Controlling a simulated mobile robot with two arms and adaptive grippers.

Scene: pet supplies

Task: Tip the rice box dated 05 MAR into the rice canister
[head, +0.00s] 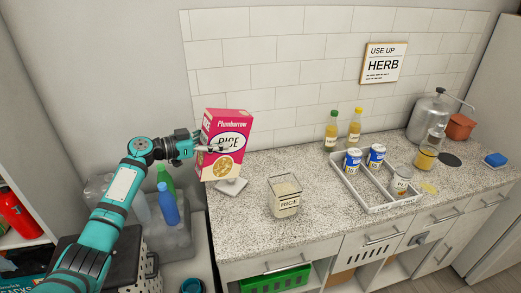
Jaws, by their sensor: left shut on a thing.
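A pink rice box (231,127) marked "Plumbarrow RICE" is at the left end of the counter, roughly upright. My left gripper (207,148) is shut on it from the left side. No date can be read on the box, and I cannot tell whether its base touches anything. The clear rice canister (284,197), labelled "RICE", stands on the counter to the right of the box and nearer me. It has pale contents in its lower part, and its top looks open. My right gripper is not in view.
A pale flat item (231,188) lies under the box on the speckled counter (330,228). A white tray (378,208) with cans and a jar stands right of the canister. Two bottles (343,128) stand behind it. The counter between box and canister is clear.

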